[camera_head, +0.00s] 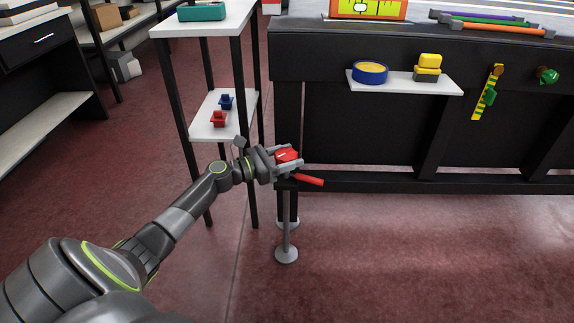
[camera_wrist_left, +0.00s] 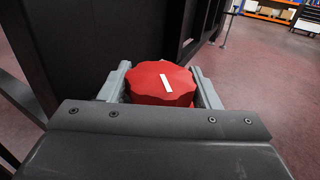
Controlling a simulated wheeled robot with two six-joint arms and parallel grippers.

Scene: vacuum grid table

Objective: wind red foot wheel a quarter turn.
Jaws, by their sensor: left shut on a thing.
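The red foot wheel (camera_head: 287,156) is a scalloped knob with a white mark on top. It sits at the table's near left leg, above a grey post with a round foot (camera_head: 286,254). My left gripper (camera_head: 285,160) is shut on the wheel, with one finger on each side. In the left wrist view the wheel (camera_wrist_left: 161,84) sits between the two grey fingers (camera_wrist_left: 162,88), its white mark slightly tilted. A red lever (camera_head: 308,180) sticks out to the right just below the wheel. My right gripper is not in view.
The black table (camera_head: 370,125) carries a small white shelf (camera_head: 405,83) with a blue-and-yellow roll (camera_head: 370,72) and yellow blocks (camera_head: 428,65). A white-shelved rack (camera_head: 222,130) stands close left of the wheel. The floor in front is clear.

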